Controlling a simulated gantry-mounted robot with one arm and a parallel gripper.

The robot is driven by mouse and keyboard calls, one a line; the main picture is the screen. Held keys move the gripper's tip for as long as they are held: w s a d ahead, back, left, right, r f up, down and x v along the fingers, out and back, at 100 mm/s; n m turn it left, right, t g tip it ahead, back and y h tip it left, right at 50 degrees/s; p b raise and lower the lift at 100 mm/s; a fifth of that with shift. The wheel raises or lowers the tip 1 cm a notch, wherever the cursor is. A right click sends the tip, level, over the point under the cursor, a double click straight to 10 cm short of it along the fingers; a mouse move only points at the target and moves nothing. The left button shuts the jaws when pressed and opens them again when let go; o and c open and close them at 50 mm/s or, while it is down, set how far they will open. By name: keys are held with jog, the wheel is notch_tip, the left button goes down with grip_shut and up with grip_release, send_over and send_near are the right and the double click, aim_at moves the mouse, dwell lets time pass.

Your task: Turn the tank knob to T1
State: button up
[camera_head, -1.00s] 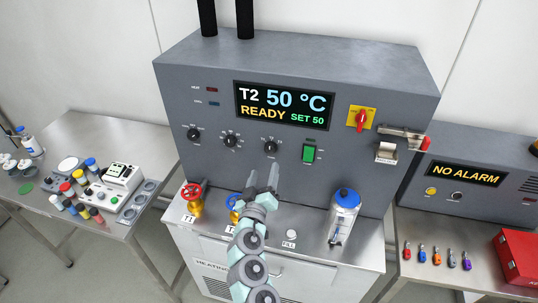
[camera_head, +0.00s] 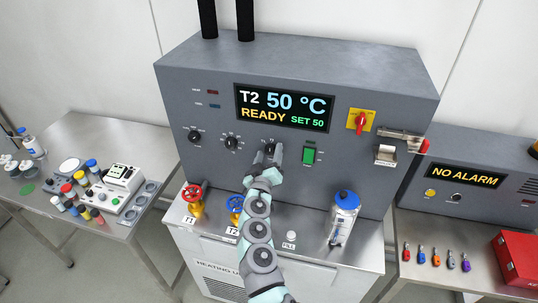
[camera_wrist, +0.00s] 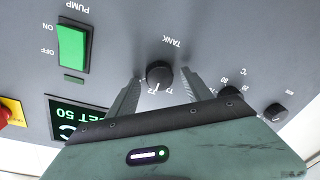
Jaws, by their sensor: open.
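The tank knob (camera_wrist: 160,72) is a round black knob on the grey panel, below an upside-down TANK label in the wrist view. Small position marks sit at its edge, partly hard to read. My gripper (camera_wrist: 161,80) is open, with one finger on each side of the knob and a visible gap to it. The display (camera_head: 284,107) reads T2, 50 °C, READY, SET 50.
Two more black knobs (camera_head: 194,136) (camera_head: 232,142) are left of my gripper. A green pump switch (camera_head: 309,155) is close on its right. Red (camera_head: 193,194) and blue (camera_head: 235,204) valves and a blue-capped clear vessel (camera_head: 343,215) stand below.

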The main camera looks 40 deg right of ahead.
jog(key=shift+c, duration=0.6)
grip_shut()
